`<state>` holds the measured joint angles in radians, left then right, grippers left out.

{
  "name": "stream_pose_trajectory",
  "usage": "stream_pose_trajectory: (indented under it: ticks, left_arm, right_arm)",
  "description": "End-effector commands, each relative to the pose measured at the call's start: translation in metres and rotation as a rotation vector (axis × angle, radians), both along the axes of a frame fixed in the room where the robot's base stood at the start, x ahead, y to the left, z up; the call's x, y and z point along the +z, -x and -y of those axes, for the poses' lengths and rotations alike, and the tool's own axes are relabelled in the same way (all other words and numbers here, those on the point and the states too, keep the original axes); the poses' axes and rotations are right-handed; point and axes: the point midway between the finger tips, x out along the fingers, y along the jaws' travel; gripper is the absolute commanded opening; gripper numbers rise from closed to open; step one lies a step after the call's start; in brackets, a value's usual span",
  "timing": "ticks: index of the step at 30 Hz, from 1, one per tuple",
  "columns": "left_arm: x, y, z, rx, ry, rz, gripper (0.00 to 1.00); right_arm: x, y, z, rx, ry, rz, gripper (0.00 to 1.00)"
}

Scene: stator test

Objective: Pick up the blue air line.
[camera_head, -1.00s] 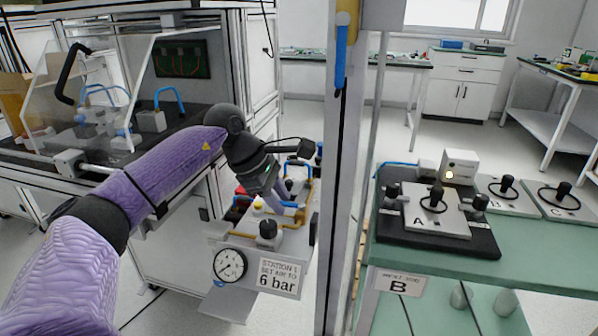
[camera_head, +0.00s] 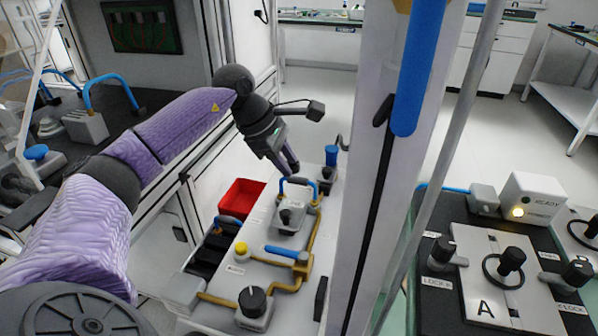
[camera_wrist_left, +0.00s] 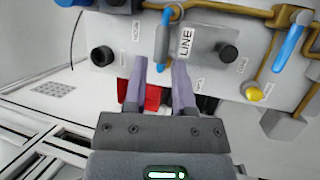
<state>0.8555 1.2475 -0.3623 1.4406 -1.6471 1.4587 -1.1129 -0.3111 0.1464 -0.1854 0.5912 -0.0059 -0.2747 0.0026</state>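The blue air line (camera_head: 284,187) shows in the head view as a short arched hose on a grey block of the white station panel (camera_head: 265,215). My left gripper (camera_head: 292,167) is at the line's top in the head view; contact cannot be told. In the left wrist view the left gripper (camera_wrist_left: 160,66) has its two fingers apart with nothing clearly held between them. My right gripper is in neither view.
A blue lever (camera_head: 287,252), yellow button (camera_head: 241,249), black knob (camera_head: 252,301) and brass pipes share the panel. A red bin (camera_head: 240,199) is beside it. A grey post (camera_head: 372,180) with a hanging blue strip (camera_head: 416,80) stands right of it. Fixture A (camera_head: 500,285) is farther right.

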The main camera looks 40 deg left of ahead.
Motion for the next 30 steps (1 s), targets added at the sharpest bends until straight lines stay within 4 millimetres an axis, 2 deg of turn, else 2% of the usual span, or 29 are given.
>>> stream_pose_trajectory:
  ticks: [1, 11, 17, 19, 22, 30]
  left_arm:
    - [-0.016, -0.005, 0.003, -0.001, 0.002, -0.005, 0.33]
    - [-0.071, -0.025, 0.014, -0.001, 0.002, -0.004, 0.33]
    - [-0.068, -0.027, 0.015, 0.001, 0.000, 0.001, 0.33]
    - [-0.068, -0.027, 0.014, 0.001, 0.000, 0.001, 0.22]
    - [-0.068, -0.027, 0.015, 0.002, -0.001, 0.000, 0.01]
    - [-0.068, -0.027, 0.014, 0.002, -0.001, 0.000, 0.00]
  right_arm:
    - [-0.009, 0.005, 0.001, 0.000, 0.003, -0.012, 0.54]
    - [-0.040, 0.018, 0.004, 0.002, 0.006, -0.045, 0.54]
    - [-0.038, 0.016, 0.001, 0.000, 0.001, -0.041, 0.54]
    - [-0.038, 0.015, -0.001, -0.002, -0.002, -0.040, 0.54]
    - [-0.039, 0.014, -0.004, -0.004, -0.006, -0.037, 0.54]
    - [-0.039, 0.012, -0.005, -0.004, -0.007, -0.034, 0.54]
